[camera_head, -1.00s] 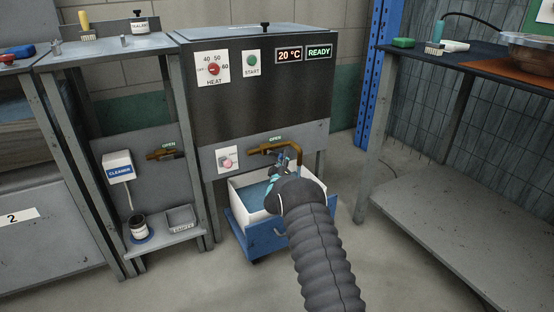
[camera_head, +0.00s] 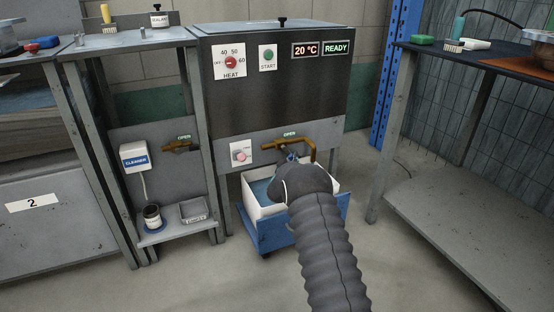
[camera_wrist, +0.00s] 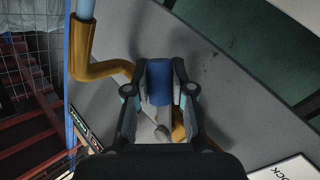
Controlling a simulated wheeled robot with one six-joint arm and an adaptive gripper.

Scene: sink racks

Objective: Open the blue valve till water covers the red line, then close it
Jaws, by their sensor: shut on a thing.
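The blue valve handle (camera_wrist: 159,82) is between the two fingers of my gripper (camera_wrist: 160,95) in the wrist view, and the fingers are shut on it. In the head view my gripper (camera_head: 291,160) is at the brass pipe (camera_head: 298,142) below an OPEN label, and my arm hides most of the valve. The pipe's bent end (camera_wrist: 84,45) shows in the wrist view with a pale blue column, looking like running water, coming from it. The white basin (camera_head: 247,193) below holds blue water (camera_head: 262,190). I cannot see the red line.
The basin stands on a blue cart (camera_head: 280,238) beneath the dark tank (camera_head: 270,95), whose displays read 20 °C and READY. A second brass valve (camera_head: 178,146) is on the left panel. A workbench (camera_head: 480,60) stands at right, with open floor before it.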

